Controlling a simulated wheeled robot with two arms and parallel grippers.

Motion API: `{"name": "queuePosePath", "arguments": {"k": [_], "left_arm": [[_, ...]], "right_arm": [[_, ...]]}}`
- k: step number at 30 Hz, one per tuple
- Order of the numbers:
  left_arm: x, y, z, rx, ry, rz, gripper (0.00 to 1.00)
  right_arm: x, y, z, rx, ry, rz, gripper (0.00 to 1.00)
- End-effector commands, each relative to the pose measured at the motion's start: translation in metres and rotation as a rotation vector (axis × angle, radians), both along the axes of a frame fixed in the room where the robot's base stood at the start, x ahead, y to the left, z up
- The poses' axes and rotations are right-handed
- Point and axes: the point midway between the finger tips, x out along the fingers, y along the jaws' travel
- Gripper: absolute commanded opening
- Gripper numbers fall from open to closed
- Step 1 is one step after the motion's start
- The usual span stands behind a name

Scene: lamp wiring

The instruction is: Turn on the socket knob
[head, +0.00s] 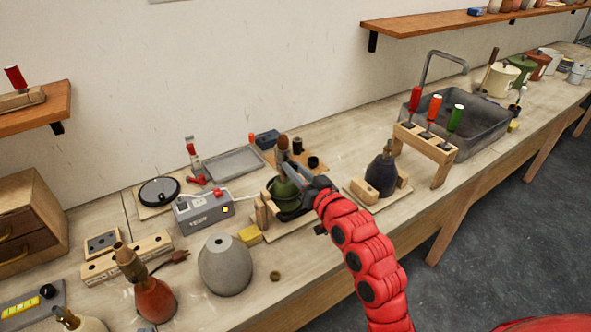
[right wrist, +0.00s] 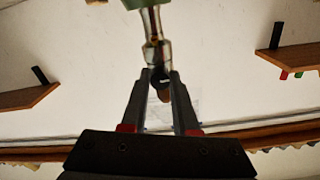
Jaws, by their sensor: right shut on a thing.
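A green lamp base (head: 280,190) stands in a wooden holder (head: 262,215) on the bench. My right gripper (head: 290,168) is at its top and hides most of the socket in the head view. In the right wrist view the brass socket (right wrist: 152,25) shows with a bit of the green base (right wrist: 135,4) at the top edge. The right gripper (right wrist: 160,78) is shut there on the small dark socket knob (right wrist: 159,74), at the socket's end. My left gripper is not in view.
A grey box (head: 205,208) with a yellow light stands left of the holder, its pale lead running toward it. A dark lamp base (head: 382,175) and a screwdriver rack (head: 440,150) stand to the right. A grey vase-shaped base (head: 225,268) is in front.

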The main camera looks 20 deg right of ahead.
Motion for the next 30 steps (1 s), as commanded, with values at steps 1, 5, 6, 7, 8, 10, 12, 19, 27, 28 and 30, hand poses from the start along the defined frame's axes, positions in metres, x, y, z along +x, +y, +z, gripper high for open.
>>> {"name": "queuePosePath", "arguments": {"k": [1,5,6,7,8,10,12,19,27,28,30], "left_arm": [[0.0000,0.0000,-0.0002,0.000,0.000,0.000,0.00],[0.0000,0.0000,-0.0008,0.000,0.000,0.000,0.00],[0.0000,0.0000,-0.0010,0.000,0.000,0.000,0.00],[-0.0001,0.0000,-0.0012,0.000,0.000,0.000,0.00],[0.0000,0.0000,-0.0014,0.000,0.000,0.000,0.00],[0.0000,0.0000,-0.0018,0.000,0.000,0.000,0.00],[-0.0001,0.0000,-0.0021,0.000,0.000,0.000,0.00],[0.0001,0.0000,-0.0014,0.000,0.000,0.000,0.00],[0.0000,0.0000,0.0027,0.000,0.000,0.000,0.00],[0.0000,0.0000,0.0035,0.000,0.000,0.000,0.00],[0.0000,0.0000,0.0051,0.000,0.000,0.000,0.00]], "right_arm": [[0.0000,-0.0002,-0.0001,0.008,0.002,0.000,0.00],[0.0000,-0.0006,0.0002,0.048,0.012,-0.001,0.00],[-0.0001,-0.0008,0.0002,0.066,0.018,-0.002,0.00],[-0.0001,-0.0008,0.0006,0.081,0.021,-0.001,0.00],[-0.0001,-0.0008,0.0007,0.100,0.026,-0.001,0.00],[0.0000,-0.0010,0.0008,0.144,0.038,-0.001,0.00],[-0.0001,-0.0010,0.0005,0.197,0.056,-0.001,0.00],[-0.0001,-0.0013,0.0008,0.403,0.118,-0.001,0.00],[-0.0001,-0.0012,0.0008,0.650,0.193,-0.001,0.00],[0.0000,-0.0011,0.0004,0.676,0.201,0.000,0.00],[0.0001,-0.0013,0.0004,0.739,0.222,-0.001,0.00]]}}
